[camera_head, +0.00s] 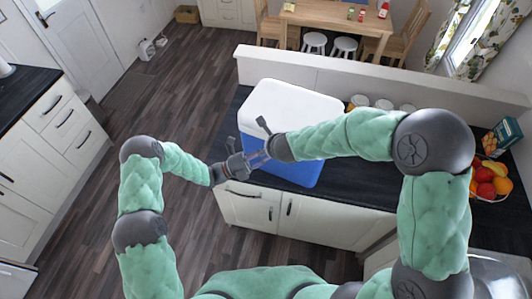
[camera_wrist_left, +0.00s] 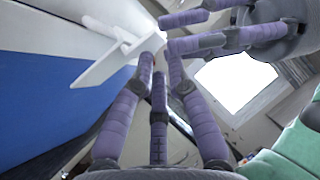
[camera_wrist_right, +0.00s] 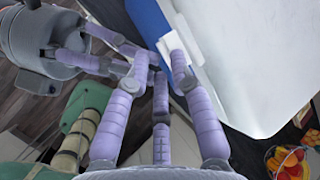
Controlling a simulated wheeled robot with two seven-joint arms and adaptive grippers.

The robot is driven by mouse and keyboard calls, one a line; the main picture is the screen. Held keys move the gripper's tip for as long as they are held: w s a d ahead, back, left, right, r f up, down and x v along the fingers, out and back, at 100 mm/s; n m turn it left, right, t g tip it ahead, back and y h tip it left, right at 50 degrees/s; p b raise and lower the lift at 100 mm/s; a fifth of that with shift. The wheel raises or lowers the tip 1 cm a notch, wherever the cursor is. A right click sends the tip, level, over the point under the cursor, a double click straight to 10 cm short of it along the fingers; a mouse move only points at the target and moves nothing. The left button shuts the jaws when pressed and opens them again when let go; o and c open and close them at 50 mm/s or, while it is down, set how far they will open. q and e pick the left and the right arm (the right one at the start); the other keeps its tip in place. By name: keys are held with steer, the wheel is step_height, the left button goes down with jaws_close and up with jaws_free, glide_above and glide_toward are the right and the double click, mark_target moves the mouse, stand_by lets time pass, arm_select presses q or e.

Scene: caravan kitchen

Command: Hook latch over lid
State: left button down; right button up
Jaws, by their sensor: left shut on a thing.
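The cooler has a white lid (camera_head: 291,103) and a blue body (camera_head: 297,171) and stands on the dark counter. Its white latch (camera_wrist_left: 100,66) sticks out from the front in the left wrist view and also shows in the right wrist view (camera_wrist_right: 173,47). My left gripper (camera_head: 252,161) is shut on the latch's outer end at the cooler's front; its fingers partly hide the grip. My right gripper (camera_wrist_right: 160,62) is close beside it, partly open, with one finger overlapping the latch in its wrist view. Whether that finger touches the latch is unclear.
Several white-lidded jars (camera_head: 383,104) stand behind the cooler. A fruit bowl (camera_head: 489,181) and a box (camera_head: 503,137) are at the counter's right. A low wall (camera_head: 350,76) runs behind the counter. Open floor (camera_head: 165,85) lies to the left.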

steer(key=v, duration=0.5)
steer(key=s+d+f+n+g, duration=0.2)
steer(key=s+f+n, duration=0.25)
steer(key=f, duration=0.35)
steer(key=s+d+f+n+g, duration=0.1)
steer(key=s+d+f+n, duration=0.15)
steer(key=f+n, duration=0.45)
arm_select(q)
steer(key=shift+w+n, duration=0.3)
steer(key=shift+w, duration=0.1)
arm_select(e)
steer(key=s+a+f+n+g+y, duration=0.2)
steer(key=s+f+n+g+y, duration=0.1)
steer(key=s+f+n, duration=0.6)
steer(key=s+f+g, duration=0.1)
steer(key=s+f, duration=0.3)
steer(key=s, duration=0.2)
arm_select(q)
steer(key=shift+t+y, duration=0.3)
arm_select(e)
steer(key=shift+a, duration=0.1)
arm_select(q)
steer(key=shift+a, duration=0.1)
steer(key=v, duration=1.2)
